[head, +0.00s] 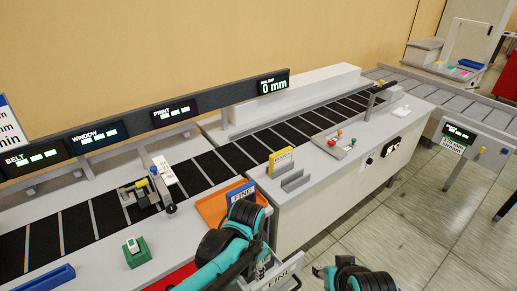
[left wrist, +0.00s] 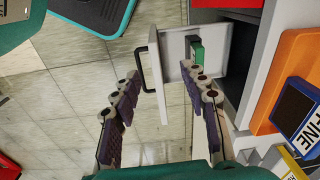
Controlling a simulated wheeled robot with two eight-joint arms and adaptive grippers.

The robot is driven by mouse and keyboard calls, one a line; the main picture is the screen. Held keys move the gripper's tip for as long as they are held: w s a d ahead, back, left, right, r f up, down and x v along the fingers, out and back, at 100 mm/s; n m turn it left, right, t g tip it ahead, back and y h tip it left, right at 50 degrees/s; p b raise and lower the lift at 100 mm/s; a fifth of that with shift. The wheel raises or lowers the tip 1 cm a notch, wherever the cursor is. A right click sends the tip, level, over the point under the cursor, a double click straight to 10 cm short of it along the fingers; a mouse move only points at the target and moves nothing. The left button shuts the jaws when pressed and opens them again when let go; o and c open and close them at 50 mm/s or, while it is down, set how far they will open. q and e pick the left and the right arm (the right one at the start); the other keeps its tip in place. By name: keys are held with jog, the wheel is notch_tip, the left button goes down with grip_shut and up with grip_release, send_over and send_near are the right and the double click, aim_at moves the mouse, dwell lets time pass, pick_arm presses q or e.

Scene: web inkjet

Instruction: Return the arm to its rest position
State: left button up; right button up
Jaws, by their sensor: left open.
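In the left wrist view my left gripper (left wrist: 160,72) is open, with its two purple-padded fingers apart. Nothing shows held between them. A pulled-out white drawer (left wrist: 172,62) with a dark handle (left wrist: 148,68) lies beyond and between the fingertips; I cannot tell whether they touch it. A green block (left wrist: 197,52) is in the drawer.
A long conveyor (head: 200,172) with dark panels runs behind. A green holder (head: 137,253) stands left. Tiled floor (head: 410,225) is clear at right.

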pick_arm(q)
jog(key=s+a+n+t+b, duration=0.2)
jog(key=a+n+t+b, duration=0.1)
jog(key=a, duration=0.5)
jog(key=s+a+f+n+t+b, duration=0.1)
jog(key=s+a+n+t+b, duration=0.2)
jog(key=a+n+b, duration=0.2)
jog(key=a+n, duration=0.1)
jog(key=a, duration=0.2)
jog(key=shift+s+n+t+b, duration=0.25)
jog(key=shift+n+t+b, duration=0.05)
jog(key=shift+n+b, duration=0.1)
jog(key=shift+d+f, duration=0.1)
